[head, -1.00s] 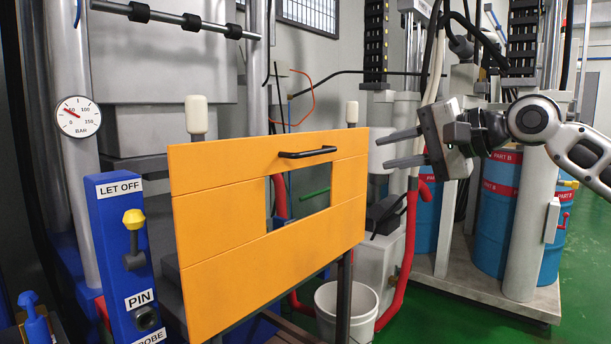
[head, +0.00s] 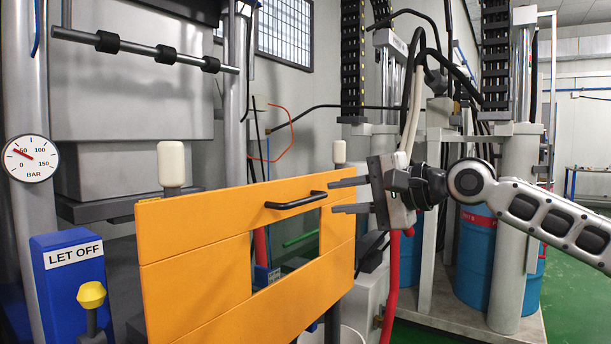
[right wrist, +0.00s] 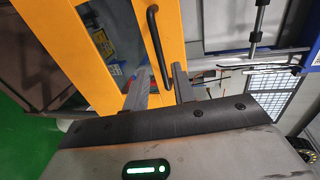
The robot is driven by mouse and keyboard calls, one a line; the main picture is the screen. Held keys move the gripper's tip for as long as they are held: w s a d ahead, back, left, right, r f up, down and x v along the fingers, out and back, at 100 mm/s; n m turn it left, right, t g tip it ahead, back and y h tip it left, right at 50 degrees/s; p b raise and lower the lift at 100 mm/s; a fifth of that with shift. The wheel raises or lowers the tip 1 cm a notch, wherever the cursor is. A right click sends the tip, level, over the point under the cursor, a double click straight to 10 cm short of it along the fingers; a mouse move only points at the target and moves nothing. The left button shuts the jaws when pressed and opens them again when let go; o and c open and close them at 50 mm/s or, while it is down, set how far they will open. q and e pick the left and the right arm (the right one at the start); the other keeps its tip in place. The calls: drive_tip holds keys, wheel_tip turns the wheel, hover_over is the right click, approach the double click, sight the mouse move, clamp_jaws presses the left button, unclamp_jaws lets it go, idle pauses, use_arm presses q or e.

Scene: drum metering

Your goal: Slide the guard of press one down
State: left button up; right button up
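The orange guard (head: 215,260) stands in front of the press at left centre, with a window cut in it and a black bar handle (head: 296,200) near its top edge. My right gripper (head: 330,196) comes in from the right with its fingers spread, one above the other, pointing left. Its fingertips are close to the handle's right end. In the right wrist view the black handle (right wrist: 156,45) rises between the two fingers, near their tips; I cannot tell whether they touch it. My left gripper is not in view.
A blue box labelled LET OFF (head: 73,272) with a yellow knob (head: 91,294) stands left of the guard. A pressure gauge (head: 30,160) is above it. Cream knobs (head: 171,164) rise behind the guard. Blue drums (head: 478,262) stand at the right.

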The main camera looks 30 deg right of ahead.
sight(308, 200)
drive_tip(key=p+x, duration=0.5)
drive_tip(key=x, duration=0.2)
drive_tip(key=shift+r, duration=0.2)
drive_tip(key=shift+w+a+f, duration=0.25)
drive_tip(key=shift+w+f, duration=0.05)
drive_tip(key=shift+w, duration=0.3)
clamp_jaws()
